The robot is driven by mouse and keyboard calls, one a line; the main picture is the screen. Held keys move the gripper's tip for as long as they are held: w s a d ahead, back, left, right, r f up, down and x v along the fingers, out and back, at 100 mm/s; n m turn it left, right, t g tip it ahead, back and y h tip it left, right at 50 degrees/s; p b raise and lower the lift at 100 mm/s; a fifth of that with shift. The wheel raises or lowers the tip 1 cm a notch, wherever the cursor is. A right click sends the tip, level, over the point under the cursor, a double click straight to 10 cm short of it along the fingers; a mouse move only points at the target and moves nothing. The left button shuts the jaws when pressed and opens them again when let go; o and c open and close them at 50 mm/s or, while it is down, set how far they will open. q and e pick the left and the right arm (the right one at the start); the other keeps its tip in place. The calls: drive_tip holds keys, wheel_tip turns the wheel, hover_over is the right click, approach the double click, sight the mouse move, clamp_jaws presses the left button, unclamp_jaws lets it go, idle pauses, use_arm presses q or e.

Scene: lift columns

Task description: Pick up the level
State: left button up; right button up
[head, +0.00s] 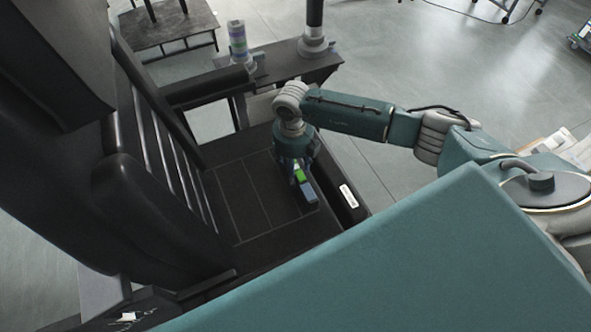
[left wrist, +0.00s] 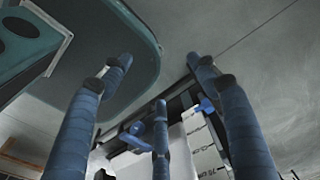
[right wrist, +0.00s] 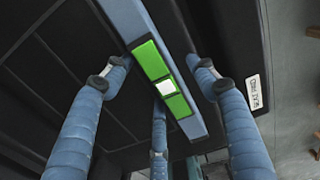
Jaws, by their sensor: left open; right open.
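The level is a blue-grey bar with a green strip and a white patch; it lies on the dark slatted seat. In the head view the level (head: 309,193) is just below my right gripper (head: 298,168). In the right wrist view the level (right wrist: 170,84) runs diagonally between the spread fingers of my right gripper (right wrist: 158,80), which is open and holds nothing; I cannot tell how close the fingertips are to it. My left gripper (left wrist: 160,78) is open and empty in the left wrist view, away from the level. It is not in the head view.
The dark seat (head: 240,200) has a raised armrest (head: 345,193) with a white label right of the level and a tall backrest at left. A side table (head: 285,62) holds a striped cylinder (head: 238,42) and a dark post (head: 314,25). Grey floor is open at upper right.

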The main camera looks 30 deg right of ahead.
drive_tip(key=shift+r, duration=0.1)
drive_tip(key=c, duration=1.4)
drive_tip(key=shift+c, duration=0.2)
drive_tip(key=shift+r, duration=0.1)
